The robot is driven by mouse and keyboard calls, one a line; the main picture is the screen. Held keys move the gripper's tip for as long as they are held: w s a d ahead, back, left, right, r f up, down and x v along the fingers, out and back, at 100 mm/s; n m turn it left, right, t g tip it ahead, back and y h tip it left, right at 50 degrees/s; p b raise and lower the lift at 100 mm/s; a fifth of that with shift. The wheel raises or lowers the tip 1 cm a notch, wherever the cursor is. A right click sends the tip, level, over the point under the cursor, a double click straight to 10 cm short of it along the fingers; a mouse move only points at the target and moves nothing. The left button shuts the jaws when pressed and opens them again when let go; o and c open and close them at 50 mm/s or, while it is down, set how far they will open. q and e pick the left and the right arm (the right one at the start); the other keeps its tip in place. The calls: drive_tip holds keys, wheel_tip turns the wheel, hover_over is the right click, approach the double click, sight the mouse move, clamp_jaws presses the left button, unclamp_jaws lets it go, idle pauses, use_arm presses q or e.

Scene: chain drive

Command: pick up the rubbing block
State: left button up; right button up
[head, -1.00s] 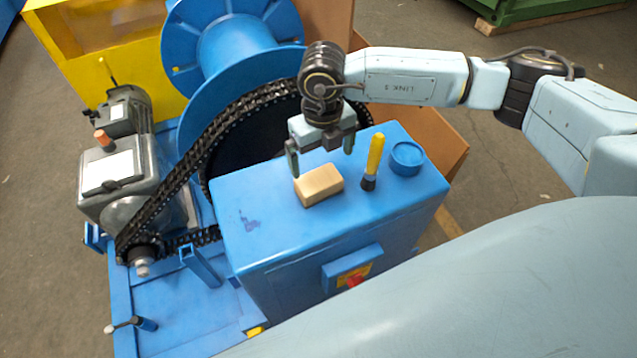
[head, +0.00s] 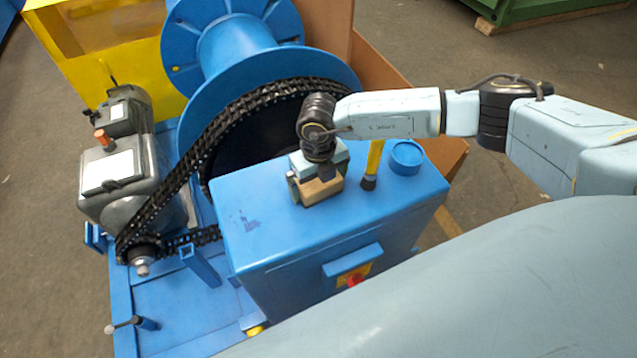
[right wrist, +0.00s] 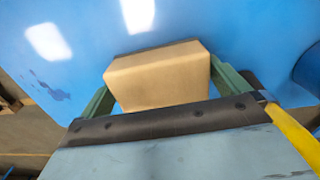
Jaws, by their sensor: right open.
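The rubbing block (head: 318,191) is a tan rectangular block lying on top of the blue cabinet (head: 262,230). My right gripper (head: 315,190) is down over the block and hides its upper part in the head view. In the right wrist view the block (right wrist: 160,78) sits between the two green fingers of the open gripper (right wrist: 160,85), one finger at each end. I cannot tell whether either finger touches it. My left gripper is not in view.
A yellow-handled tool (head: 373,165) stands just right of the gripper, with a round blue cap (head: 406,157) beyond it. A black chain (head: 180,190) runs at the left, near a grey motor (head: 115,170). The cabinet's front left top is clear.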

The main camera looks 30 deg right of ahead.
drive_tip(key=c, duration=0.8)
drive_tip(key=shift+o, duration=0.2)
drive_tip(key=shift+r, duration=0.1)
wheel_tip(320, 180, up, 10)
drive_tip(key=o, duration=0.4)
drive_tip(key=shift+c, duration=1.2)
